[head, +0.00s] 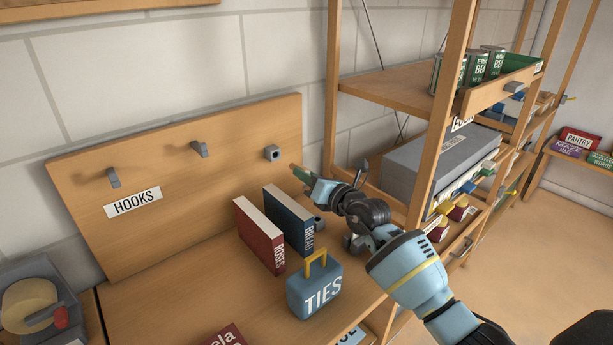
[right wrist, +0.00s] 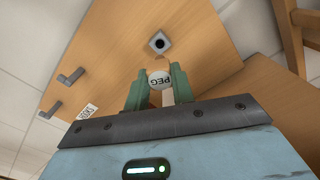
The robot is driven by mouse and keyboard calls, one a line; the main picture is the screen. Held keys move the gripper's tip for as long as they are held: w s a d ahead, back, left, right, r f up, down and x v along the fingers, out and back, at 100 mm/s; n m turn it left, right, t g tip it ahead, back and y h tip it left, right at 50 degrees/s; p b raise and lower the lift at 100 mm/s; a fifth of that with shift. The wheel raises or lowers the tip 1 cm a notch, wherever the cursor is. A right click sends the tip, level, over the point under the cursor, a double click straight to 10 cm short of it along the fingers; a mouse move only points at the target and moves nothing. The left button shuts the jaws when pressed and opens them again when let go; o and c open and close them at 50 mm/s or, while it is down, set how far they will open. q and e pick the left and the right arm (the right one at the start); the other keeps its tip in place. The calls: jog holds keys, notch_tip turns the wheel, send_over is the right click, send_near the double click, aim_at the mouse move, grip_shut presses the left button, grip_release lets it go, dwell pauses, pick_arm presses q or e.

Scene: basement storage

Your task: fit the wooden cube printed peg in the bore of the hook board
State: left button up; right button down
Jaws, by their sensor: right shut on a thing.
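The peg (right wrist: 159,80) shows a pale, rounded end printed "PEG" in the right wrist view. It sits between the green fingers of my right gripper (right wrist: 159,88), which is shut on it. In the head view my right gripper (head: 301,173) hides the peg. The hook board (head: 215,195) is a tilted wooden panel. Its bore is a dark round hole in a grey square collar (head: 271,153), at the board's upper right. The collar also shows in the right wrist view (right wrist: 159,43), just beyond the peg and apart from it. My left gripper is out of view.
Two hooks (head: 199,149) and a HOOKS label (head: 133,203) are on the board's left part. A wooden shelf post (head: 440,120) rises to the right.

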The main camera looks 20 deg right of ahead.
aim_at(293, 166)
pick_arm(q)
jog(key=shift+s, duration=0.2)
pick_arm(e)
jog(key=shift+s, duration=0.1)
